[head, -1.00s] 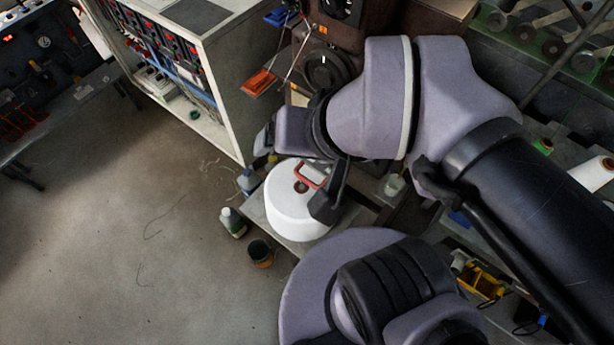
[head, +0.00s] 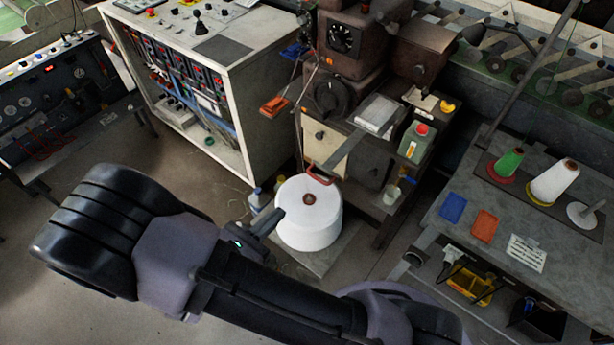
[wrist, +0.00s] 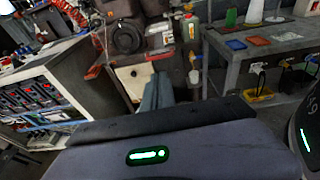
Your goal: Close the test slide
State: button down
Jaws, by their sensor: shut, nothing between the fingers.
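The test slide appears to be a narrow grey bar (head: 345,152) sticking out from the brown machine (head: 385,95), with a red handle (head: 320,176) at its outer end. The handle sits at the far edge of a white drum's top, as seen in the head view. The slide looks pulled out. My gripper (head: 280,214) is shut and empty, at the drum's left side and apart from the handle. Its fingers (wrist: 157,88) point toward the machine's pale front in the wrist view.
The white drum (head: 308,222) stands on a low platform close to my gripper. Bottles (head: 256,198) stand left of it. A white-topped cabinet (head: 245,60) is at the left back; a grey table (head: 480,215) with thread cones is at the right.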

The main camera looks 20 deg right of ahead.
aim_at(316, 179)
jog(key=b+x, duration=0.3)
jog(key=x, duration=1)
jog(key=shift+w+d, duration=0.2)
jog(key=shift+d, duration=0.15)
jog(key=shift+d, duration=0.1)
